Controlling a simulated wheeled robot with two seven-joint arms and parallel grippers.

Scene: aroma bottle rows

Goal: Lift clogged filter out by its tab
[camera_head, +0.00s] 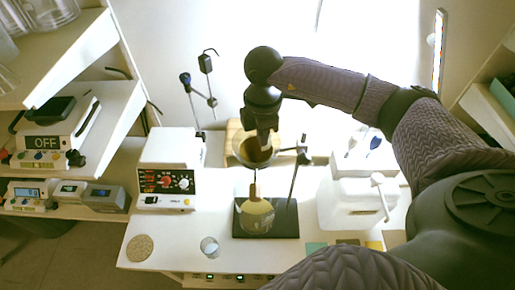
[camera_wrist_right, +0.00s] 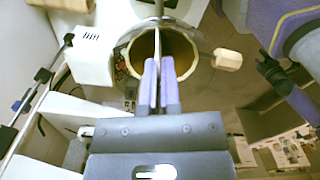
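The clogged filter (camera_head: 258,154) is a brown-filled cone with a cream rim, sitting in the glass funnel (camera_head: 240,150) above the flask (camera_head: 256,217). The filter (camera_wrist_right: 183,52) also shows in the right wrist view, with dark brown inside. My right gripper (camera_head: 265,136) reaches down from above to the filter's rim. Its two purple fingers (camera_wrist_right: 160,70) are nearly together, with a thin pale strip between them that looks like the filter's tab. The fingers hide part of the rim and most of the tab. My left gripper is not in view.
The flask stands on a black stand base (camera_head: 283,222). A white box with a red display (camera_head: 170,178) stands left and a white appliance (camera_head: 350,200) right. A small glass (camera_head: 209,247) and a round cork mat (camera_head: 139,248) lie near the table's front.

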